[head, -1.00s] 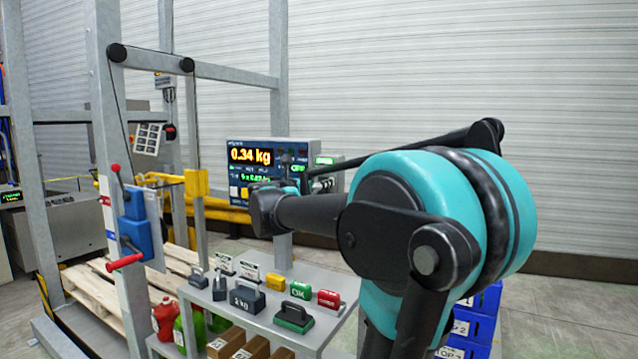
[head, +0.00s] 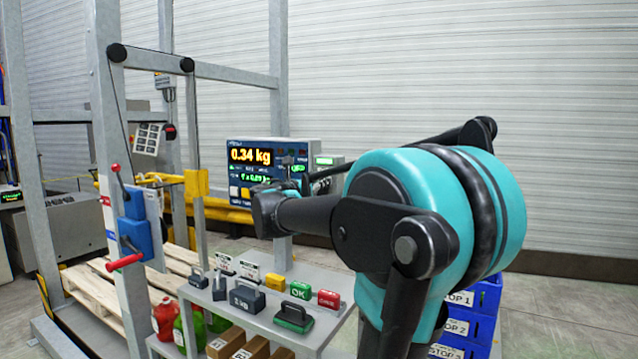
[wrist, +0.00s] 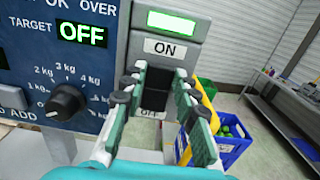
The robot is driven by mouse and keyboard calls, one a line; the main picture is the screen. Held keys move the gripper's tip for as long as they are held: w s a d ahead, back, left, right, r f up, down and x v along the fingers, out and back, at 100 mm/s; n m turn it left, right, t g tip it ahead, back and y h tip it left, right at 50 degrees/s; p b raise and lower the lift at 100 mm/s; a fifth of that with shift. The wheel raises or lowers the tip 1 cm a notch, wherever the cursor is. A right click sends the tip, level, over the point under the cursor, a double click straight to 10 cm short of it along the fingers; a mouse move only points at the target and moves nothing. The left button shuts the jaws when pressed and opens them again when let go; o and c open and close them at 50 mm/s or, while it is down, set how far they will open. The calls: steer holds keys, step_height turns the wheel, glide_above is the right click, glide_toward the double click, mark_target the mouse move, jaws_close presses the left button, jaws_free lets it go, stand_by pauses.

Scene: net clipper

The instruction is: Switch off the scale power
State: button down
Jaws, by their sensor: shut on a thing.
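The scale display panel (head: 252,156) is lit and reads 0.34 kg in the head view. The grey power box (wrist: 196,38) is at its right side in the wrist view, with a lit green indicator (wrist: 172,22) above an ON label (wrist: 164,48). A black power switch (wrist: 155,90) sits below that label. An OFF label (wrist: 148,114) under it is partly hidden. My gripper (wrist: 160,71) has its two green-padded fingers at either side of the switch, shut on it. In the head view my arm hides much of this area.
A round black knob (wrist: 66,102) and a white button (wrist: 12,97) are on the panel left of my gripper. A grey bench (head: 330,278) with weights and coloured blocks stands below. Blue crates (head: 470,325) are at the right. A metal post and hoist frame (head: 110,180) stand left.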

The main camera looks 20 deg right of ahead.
steer(key=shift+s+a+f+t+h, duration=0.1)
steer(key=shift+f+t+h, duration=0.15)
steer(key=shift+t+h, duration=0.3)
steer(key=shift+a+f+t+h, duration=0.1)
steer(key=shift+f+t+h, duration=0.2)
steer(key=shift+h, duration=0.35)
steer(key=c, duration=1.2)
jaws_free()
steer(key=shift+o, duration=0.2)
steer(key=v, duration=1.2)
